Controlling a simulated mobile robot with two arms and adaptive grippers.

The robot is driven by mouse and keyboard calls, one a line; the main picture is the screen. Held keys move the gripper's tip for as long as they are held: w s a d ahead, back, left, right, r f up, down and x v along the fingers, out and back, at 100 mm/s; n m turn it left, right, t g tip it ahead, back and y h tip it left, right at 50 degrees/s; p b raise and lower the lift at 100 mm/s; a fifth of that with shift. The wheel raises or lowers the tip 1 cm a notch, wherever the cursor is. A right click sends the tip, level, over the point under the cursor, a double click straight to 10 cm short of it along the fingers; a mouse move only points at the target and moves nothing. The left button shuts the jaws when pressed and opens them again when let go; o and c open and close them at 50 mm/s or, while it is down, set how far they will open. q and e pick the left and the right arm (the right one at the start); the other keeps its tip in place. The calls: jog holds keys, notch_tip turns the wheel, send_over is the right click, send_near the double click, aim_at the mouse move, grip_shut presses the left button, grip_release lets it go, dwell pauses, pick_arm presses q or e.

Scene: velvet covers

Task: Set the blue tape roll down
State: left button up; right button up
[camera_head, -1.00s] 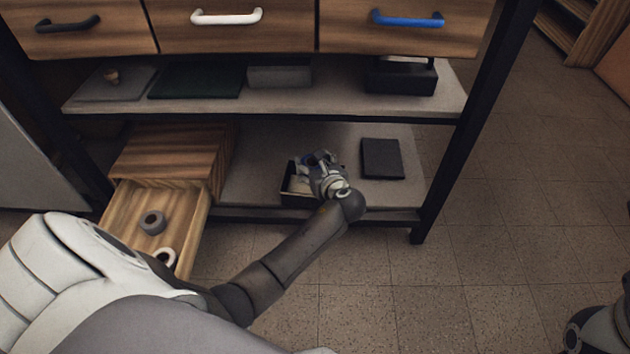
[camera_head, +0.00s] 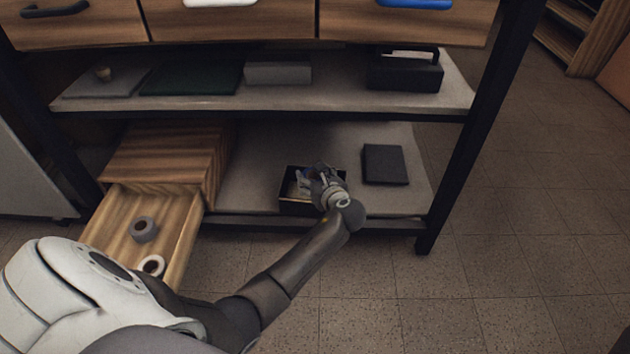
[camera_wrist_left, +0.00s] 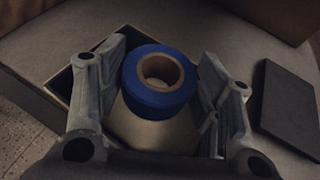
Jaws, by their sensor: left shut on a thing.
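The blue tape roll (camera_wrist_left: 160,97) has a brown cardboard core. In the left wrist view it sits between the two fingers of my left gripper (camera_wrist_left: 158,85), which is shut on it. In the head view my left gripper (camera_head: 318,178) is at a small black open box (camera_head: 298,210) on the bottom shelf, and it mostly hides the roll. The box's rim also shows behind the gripper in the left wrist view (camera_wrist_left: 60,82). I cannot tell whether the roll touches the box's floor. My right gripper is not in view.
A dark flat block (camera_head: 385,165) lies right of the box on the bottom shelf (camera_head: 255,165). An open wooden drawer (camera_head: 125,265) at left holds a grey roll (camera_head: 145,229) and a white roll (camera_head: 152,265). The upper shelf (camera_head: 340,98) is above, and a black post (camera_head: 465,150) stands at right.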

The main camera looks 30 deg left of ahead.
pick_arm(q)
jog(key=shift+f, duration=0.3)
jog(key=shift+f, duration=0.25)
jog(key=o, duration=1)
jog(key=shift+r, duration=0.15)
